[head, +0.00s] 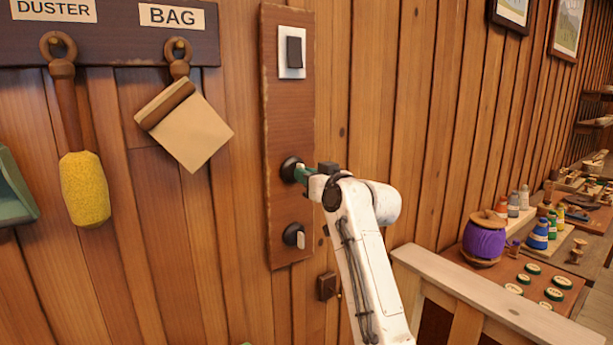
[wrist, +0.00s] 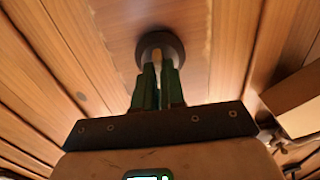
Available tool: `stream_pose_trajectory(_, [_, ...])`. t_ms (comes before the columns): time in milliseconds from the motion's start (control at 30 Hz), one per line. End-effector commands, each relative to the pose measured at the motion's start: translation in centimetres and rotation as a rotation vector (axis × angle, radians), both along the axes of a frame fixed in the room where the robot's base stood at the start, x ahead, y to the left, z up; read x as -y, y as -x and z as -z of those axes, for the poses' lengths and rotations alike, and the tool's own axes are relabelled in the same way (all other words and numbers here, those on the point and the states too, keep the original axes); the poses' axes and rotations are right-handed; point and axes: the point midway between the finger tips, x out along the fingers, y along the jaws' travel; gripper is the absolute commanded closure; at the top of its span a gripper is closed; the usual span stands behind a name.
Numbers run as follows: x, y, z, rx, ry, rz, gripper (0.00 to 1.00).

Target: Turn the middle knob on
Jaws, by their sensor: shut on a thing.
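The middle knob (head: 289,167) is a dark round knob on a tall brown wooden panel (head: 289,115) fixed to the plank wall. My gripper (head: 302,174) reaches it from the right and is shut on it. In the wrist view the green fingers of my gripper (wrist: 158,80) close on the pale raised grip of the middle knob (wrist: 157,55), with its dark round base behind. The fingers hide part of the grip, so I cannot tell its exact turn setting.
A dark rocker switch (head: 294,52) on a pale plate sits above, and a lower dark knob (head: 293,236) below. A yellow duster (head: 83,188) and a bag (head: 190,130) hang at left. A wooden rail (head: 495,310) and a bench with a purple spool (head: 484,241) stand at right.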

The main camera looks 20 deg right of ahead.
Motion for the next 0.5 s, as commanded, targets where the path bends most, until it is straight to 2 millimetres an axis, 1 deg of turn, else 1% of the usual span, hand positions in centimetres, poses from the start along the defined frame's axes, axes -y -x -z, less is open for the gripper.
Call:
stream_pose_trajectory(33, [0.02,-0.03,0.44,-0.009,-0.001,-0.001,1.0])
stream_pose_trajectory(167, [0.02,-0.03,0.44,-0.009,-0.001,-0.001,1.0])
stream_pose_trajectory(200, [0.02,-0.03,0.45,-0.009,-0.001,-0.001,0.9])
stream_pose_trajectory(433, [0.01,-0.01,0.24,-0.004,-0.001,0.0,0.68])
stream_pose_trajectory(467, [0.01,-0.01,0.22,-0.004,-0.001,0.0,0.65])
stream_pose_trajectory(500, [0.0,-0.01,0.19,-0.003,-0.001,0.0,0.65])
